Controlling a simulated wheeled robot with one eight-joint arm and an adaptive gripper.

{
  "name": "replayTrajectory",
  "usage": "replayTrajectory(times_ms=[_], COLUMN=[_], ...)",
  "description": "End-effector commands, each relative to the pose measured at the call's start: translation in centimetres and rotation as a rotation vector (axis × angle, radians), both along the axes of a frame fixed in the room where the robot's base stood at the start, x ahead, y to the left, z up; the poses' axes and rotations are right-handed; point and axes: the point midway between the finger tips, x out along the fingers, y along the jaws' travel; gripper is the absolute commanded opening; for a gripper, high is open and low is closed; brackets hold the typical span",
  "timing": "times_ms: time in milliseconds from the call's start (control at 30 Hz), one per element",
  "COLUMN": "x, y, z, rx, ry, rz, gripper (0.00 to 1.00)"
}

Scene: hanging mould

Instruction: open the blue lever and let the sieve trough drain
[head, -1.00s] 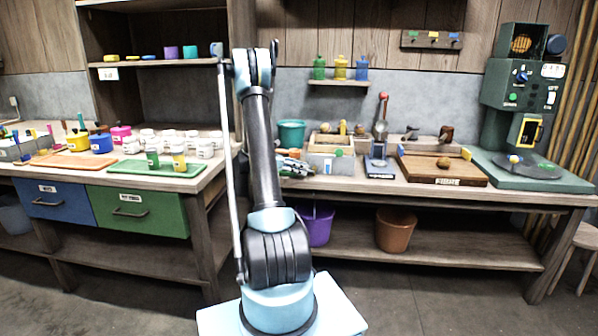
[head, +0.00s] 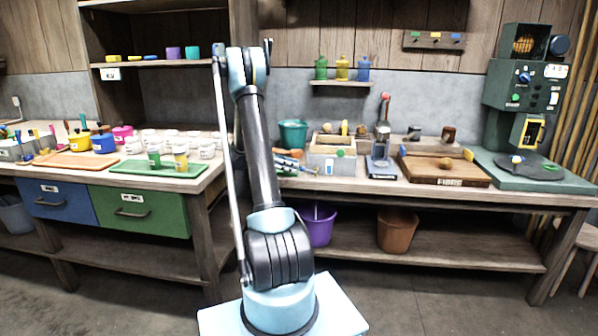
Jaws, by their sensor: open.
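The sieve trough appears to be the pale box-like unit (head: 331,150) on the right-hand bench, just right of my arm. I see nothing held, and contact with the trough cannot be told.
A small press with a red knob (head: 385,97) and a wooden board (head: 443,171) stand to the right. Purple (head: 319,226) and brown (head: 397,231) buckets sit on the lower shelf. The floor in front is clear.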

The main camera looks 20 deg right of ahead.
Motion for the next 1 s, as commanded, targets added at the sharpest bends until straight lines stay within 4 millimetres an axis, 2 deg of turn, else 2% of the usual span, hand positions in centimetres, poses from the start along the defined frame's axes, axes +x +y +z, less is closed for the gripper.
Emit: replayTrajectory(times_ms=[33,200,400,1000], x=[0.4,1.3,2.0,2.1], y=[1.1,3.7,5.5,6.0], z=[0.3,1.2,1.9,2.1], rx=[0.0,-0.001,-0.001,0.0], ry=[0.0,0.0,0.0,-0.002], rz=[0.003,0.002,0.0,-0.001], gripper=[0.42,0.42,0.42,0.42])
